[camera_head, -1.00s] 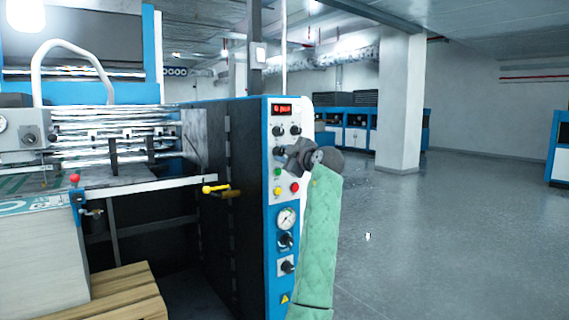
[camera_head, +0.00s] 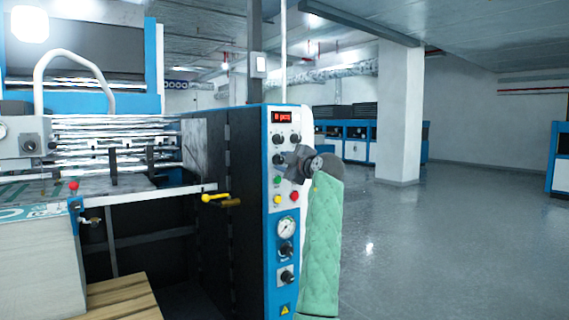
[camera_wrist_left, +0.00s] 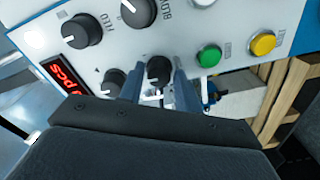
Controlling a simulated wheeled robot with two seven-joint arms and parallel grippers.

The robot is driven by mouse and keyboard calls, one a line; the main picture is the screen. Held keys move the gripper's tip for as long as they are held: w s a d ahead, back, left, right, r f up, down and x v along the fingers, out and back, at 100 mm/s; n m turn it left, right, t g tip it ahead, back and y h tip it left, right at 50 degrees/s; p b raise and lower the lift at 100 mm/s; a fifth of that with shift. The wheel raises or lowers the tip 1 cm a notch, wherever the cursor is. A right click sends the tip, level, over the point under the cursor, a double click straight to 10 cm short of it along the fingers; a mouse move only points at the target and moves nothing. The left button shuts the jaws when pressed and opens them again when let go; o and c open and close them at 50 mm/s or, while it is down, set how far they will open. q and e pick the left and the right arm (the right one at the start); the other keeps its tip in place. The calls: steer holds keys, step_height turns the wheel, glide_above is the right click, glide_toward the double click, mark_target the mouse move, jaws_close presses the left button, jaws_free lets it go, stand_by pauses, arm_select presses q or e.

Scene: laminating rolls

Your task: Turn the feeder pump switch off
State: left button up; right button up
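The control panel (camera_head: 283,212) is a white and blue face at the end of the machine. It has a red display, several black knobs, and green, yellow and red buttons. My left gripper (camera_head: 289,157) is at the panel's upper right knobs and hides part of them. In the left wrist view, the gripper fingers (camera_wrist_left: 160,76) stand apart on either side of a black knob (camera_wrist_left: 159,70). Contact is unclear. This knob is beside another knob (camera_wrist_left: 112,81) and the green button (camera_wrist_left: 208,56). Its label is hidden, so I cannot tell whether it is the feeder pump switch. My right gripper is out of view.
A yellow handle (camera_head: 214,198) sticks out left of the panel. Below the panel's buttons are a round gauge (camera_head: 286,228) and two more black switches, one here (camera_head: 287,277). A wooden pallet (camera_head: 122,298) lies lower left. The floor (camera_head: 430,245) to the right is clear.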

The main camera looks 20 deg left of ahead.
arm_select(q)
steer(key=shift+o, duration=1.1)
steer(key=b+v, duration=0.1)
steer(key=v, duration=0.6)
steer(key=shift+s+d, duration=0.25)
steer(key=shift+d, duration=0.1)
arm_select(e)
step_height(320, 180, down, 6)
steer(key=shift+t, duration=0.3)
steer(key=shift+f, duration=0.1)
